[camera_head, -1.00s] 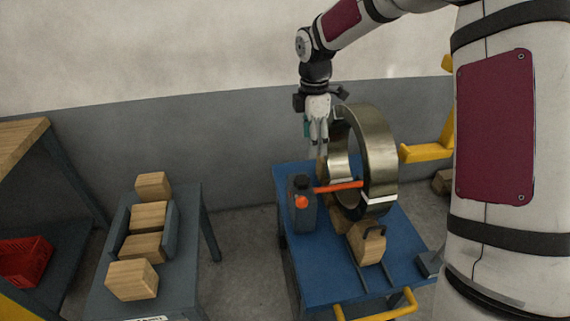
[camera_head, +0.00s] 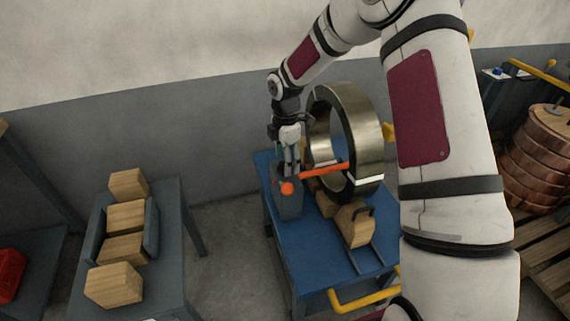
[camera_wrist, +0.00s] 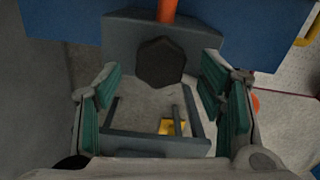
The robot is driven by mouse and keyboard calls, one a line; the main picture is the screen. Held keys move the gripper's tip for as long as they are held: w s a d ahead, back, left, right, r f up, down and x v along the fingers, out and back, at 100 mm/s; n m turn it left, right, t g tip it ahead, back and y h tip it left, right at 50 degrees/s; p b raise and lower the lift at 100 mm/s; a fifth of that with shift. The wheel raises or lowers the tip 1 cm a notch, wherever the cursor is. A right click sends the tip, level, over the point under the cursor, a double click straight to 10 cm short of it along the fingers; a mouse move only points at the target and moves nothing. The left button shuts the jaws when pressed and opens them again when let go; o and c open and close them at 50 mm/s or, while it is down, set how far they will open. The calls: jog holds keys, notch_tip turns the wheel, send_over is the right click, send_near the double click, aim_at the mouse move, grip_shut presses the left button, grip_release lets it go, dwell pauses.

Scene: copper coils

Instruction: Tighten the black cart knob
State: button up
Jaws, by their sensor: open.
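The black knob (camera_wrist: 160,61) shows in the wrist view as a dark faceted cap on the grey clamp block (camera_wrist: 120,38). In the head view the block (camera_head: 289,204) stands at the left side of the blue cart (camera_head: 330,262), and my gripper hides the knob. My gripper (camera_head: 288,168) points down right over the block. In the wrist view my gripper (camera_wrist: 162,92) is open, with teal-padded fingers left and right. The knob lies between them but toward the top of the picture, not gripped. I cannot tell whether a finger touches the block.
An orange bar (camera_head: 325,171) runs from the block to a large metal ring (camera_head: 368,140) standing on the cart, close right of my gripper. Wooden chocks (camera_head: 354,226) support the ring. A grey table with wooden blocks (camera_head: 113,285) stands left. Copper coils (camera_head: 535,160) sit far right.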

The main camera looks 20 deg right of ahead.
jog(key=shift+f, duration=0.9)
jog(key=c, duration=1.2)
jog(key=shift+o, duration=0.2)
